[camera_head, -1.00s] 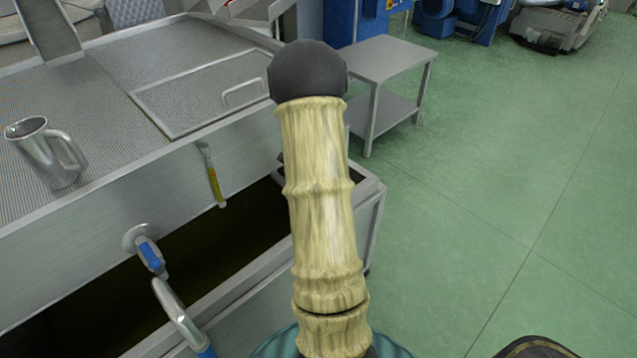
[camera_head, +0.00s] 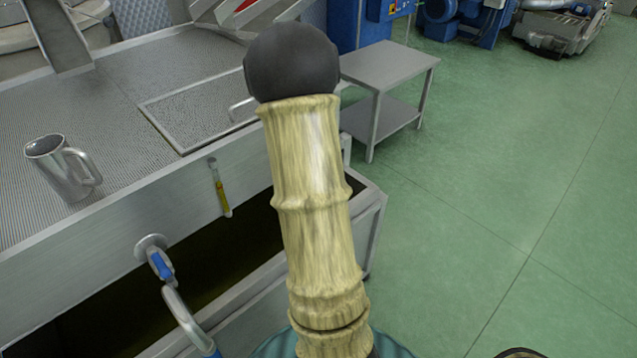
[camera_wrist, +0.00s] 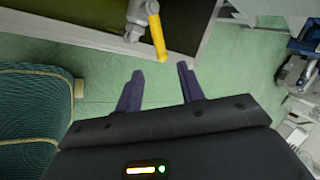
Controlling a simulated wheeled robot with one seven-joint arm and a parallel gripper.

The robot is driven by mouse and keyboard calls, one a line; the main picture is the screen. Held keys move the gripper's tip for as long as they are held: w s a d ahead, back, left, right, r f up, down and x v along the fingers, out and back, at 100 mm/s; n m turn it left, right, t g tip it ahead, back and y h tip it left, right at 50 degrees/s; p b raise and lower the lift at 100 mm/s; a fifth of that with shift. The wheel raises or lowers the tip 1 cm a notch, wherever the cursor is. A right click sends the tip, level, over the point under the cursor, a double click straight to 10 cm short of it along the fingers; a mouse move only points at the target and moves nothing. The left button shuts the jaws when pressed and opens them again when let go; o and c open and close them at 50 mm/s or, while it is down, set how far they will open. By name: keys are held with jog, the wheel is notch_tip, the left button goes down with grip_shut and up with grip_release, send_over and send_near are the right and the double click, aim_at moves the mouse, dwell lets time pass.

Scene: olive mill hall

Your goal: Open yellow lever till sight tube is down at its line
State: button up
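The yellow lever (camera_wrist: 157,37) sits on a grey metal valve (camera_wrist: 137,20) at the top of the wrist view. My gripper (camera_wrist: 160,68) is open and empty, with its two dark fingers pointing at the lever. The lever's end lies just beyond the fingertips, between their lines, and no contact shows. In the head view my arm hides the gripper and the yellow lever. The sight tube (camera_head: 222,193) hangs on the front of the metal tank (camera_head: 120,215). Yellow liquid fills its lower part; its line is too small to make out.
A blue-handled valve (camera_head: 161,266) with a bent spout is on the tank front, left of the tube. A metal mug (camera_head: 62,168) stands on the tank top. A low steel table (camera_head: 390,68) stands behind my arm. The green floor (camera_head: 500,200) at right is clear.

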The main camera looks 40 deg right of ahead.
jog(key=p+v, duration=0.3)
jog(key=v, duration=0.4)
jog(key=shift+p, duration=0.3)
jog(key=shift+a+r, duration=0.1)
